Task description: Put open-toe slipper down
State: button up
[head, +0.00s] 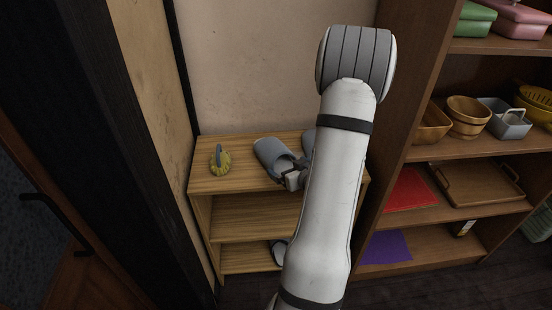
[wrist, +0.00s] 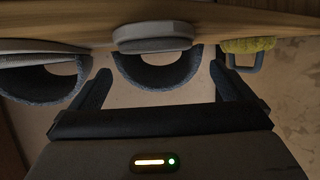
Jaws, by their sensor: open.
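A grey-blue open-toe slipper (head: 274,157) rests on the top board of the small wooden shelf (head: 228,183). My gripper (head: 292,178) is at its near right end in the head view. In the wrist view, which appears upside down, the slipper (wrist: 157,68) lies between my two spread fingers (wrist: 160,73), with visible gaps on both sides. The jaws are open. A second similar slipper (head: 308,142) is mostly hidden behind my arm; it shows at the left of the wrist view (wrist: 45,78), also on the board.
A yellow-green object with a grey handle (head: 220,160) stands left of the slipper. Another shoe-like item (head: 279,251) is on a lower board. A brown bookcase (head: 440,152) with bowls and trays stands close on the right. Walls are behind and left.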

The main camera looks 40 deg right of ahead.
aim_at(279, 161)
jog(key=x, duration=0.7)
jog(key=shift+w+r, duration=0.15)
jog(key=shift+w, duration=0.1)
jog(key=shift+d+r, duration=0.1)
jog(key=c, duration=0.7)
